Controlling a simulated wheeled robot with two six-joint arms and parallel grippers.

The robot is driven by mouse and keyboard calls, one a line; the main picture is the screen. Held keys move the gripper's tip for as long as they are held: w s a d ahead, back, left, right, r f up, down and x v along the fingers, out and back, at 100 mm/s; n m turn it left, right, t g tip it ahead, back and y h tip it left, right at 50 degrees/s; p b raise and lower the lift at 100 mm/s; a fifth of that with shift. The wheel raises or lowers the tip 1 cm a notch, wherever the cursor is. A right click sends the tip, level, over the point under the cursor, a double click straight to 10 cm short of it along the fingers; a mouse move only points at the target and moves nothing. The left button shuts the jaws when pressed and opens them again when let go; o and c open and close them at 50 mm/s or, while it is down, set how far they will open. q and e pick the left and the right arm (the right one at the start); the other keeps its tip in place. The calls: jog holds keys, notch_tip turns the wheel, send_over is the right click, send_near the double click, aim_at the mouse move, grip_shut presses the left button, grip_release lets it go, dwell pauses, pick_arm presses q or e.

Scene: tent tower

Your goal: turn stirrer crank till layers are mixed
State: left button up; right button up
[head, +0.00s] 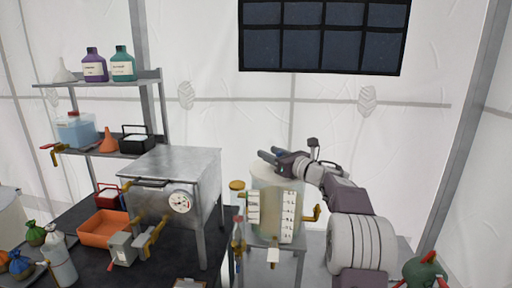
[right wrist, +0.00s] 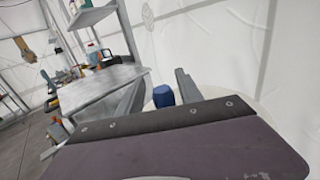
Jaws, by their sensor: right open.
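The stirrer tank (head: 268,180) is a pale upright cylinder on a metal stand, with a yellowish sight window (head: 271,215) between white marked strips. Separate layers cannot be made out at this size. A blue knob (right wrist: 163,96), apparently the crank's handle, stands over the pale lid in the right wrist view; a bit of blue also shows by the fingers in the head view. My right gripper (head: 269,156) is open above the tank top, its fingers on either side of the knob in the wrist view. Contact cannot be told. The rest of the crank is hidden. My left gripper is out of view.
A metal box with a dial (head: 180,202) stands left of the tank. An orange tray (head: 103,229) and small tied bags are further left. Shelves (head: 100,83) hold bottles and a funnel. A brass valve (head: 311,214) juts from the tank's right side.

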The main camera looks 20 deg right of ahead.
jog(key=shift+w+a, duration=0.1)
jog(key=shift+w, duration=0.25)
jog(key=shift+s+d, duration=0.45)
jog(key=shift+s, duration=0.05)
jog(key=shift+s+d+r, duration=0.15)
jog(key=shift+s+r, duration=0.05)
jog(key=shift+s, duration=0.15)
jog(key=c, duration=0.9)
jog(key=shift+w+a, duration=0.15)
jog(key=shift+a, duration=0.15)
grip_shut()
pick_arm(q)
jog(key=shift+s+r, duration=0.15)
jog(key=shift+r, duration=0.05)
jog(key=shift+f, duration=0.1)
